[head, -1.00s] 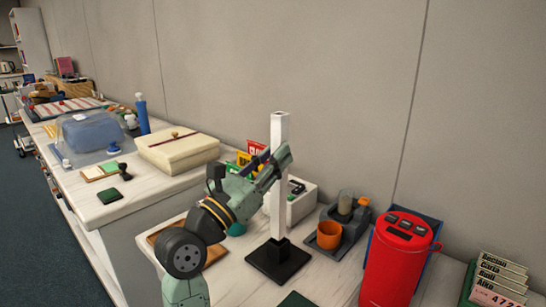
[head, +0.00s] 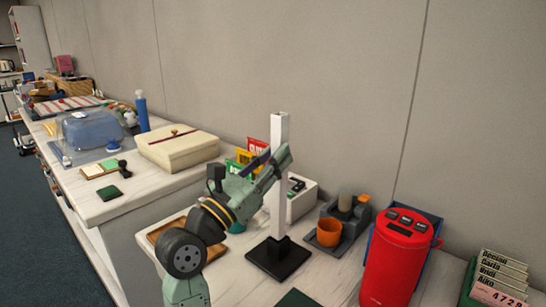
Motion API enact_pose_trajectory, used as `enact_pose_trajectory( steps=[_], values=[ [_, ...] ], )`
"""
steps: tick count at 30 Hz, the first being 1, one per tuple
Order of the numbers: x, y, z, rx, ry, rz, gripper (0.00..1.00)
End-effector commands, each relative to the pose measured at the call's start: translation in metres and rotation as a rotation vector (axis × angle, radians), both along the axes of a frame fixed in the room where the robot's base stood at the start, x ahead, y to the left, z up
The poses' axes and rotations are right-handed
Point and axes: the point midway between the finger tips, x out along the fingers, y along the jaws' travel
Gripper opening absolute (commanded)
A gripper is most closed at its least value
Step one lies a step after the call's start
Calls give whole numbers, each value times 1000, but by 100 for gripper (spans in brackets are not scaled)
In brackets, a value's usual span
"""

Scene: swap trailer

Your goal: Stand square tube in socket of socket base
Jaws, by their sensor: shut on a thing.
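The white square tube (head: 279,212) stands upright in the head view. Its lower end is in or right at the socket of the black socket base (head: 279,262), which lies flat on the light worktop. How deep the tube sits cannot be told. My gripper (head: 277,165) comes in from the left and is shut on the tube at its upper half. The fingers hide part of the tube there.
An orange cup (head: 329,233) in a grey holder, a red canister (head: 398,262) and a card stack (head: 501,275) stand to the right. A white box (head: 302,200) is behind the tube. A wooden tray (head: 165,240) lies left, partly behind my arm. A cream case (head: 178,150) is farther back.

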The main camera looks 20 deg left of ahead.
Motion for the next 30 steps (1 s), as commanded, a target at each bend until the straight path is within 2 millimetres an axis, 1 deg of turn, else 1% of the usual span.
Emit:
enact_pose_trajectory(
  steps=[8,18,30],
  values=[
    [0,0,-1,0,0,0,0],
    [0,0,-10,0,0,0,0],
    [0,0,-10,0,0,0,0]
  ],
)
